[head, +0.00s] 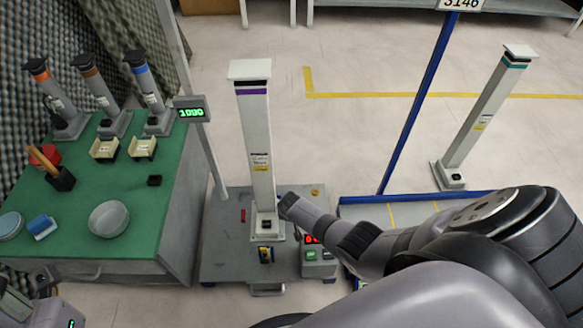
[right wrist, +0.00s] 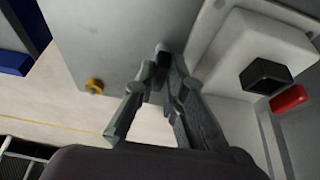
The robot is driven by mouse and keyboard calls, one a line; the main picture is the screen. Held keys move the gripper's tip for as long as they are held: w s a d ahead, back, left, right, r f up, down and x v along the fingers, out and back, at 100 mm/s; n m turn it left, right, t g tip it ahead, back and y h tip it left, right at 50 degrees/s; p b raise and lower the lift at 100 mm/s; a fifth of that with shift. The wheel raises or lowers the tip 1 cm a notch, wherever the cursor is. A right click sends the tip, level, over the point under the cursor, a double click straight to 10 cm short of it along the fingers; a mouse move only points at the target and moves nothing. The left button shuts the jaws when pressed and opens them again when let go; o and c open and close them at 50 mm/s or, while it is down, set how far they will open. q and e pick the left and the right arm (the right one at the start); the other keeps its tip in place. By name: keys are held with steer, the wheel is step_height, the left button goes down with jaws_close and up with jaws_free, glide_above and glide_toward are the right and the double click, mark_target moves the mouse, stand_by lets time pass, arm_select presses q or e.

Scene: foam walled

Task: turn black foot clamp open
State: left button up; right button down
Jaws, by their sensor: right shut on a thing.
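A white column (head: 255,135) with a purple band stands upright on a grey platform (head: 225,262). Its white foot (right wrist: 235,50) carries a black block (right wrist: 265,75), seen close in the right wrist view. My right gripper (head: 284,206) reaches in from the right, low beside the column. In the right wrist view its fingers (right wrist: 163,62) close together at the foot's edge on a small dark piece (right wrist: 162,53), apparently the black foot clamp, mostly hidden by the fingertips. A grey part of my left arm shows at the lower left corner; its finger state is unclear.
A yellow knob (head: 315,191) and a red piece (head: 243,215) are on the platform. A green bench (head: 150,215) with several small columns, a bowl and trays stands left. A blue post (head: 425,95) and a teal-banded column (head: 487,108) stand right.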

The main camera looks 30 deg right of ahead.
stand_by(0.3)
steer(key=c, duration=1.7)
jaws_free()
steer(key=shift+o, duration=0.3)
steer(key=shift+r, duration=0.1)
steer(key=v, duration=1.1)
steer(key=shift+r, duration=0.4)
steer(key=shift+a, duration=0.15)
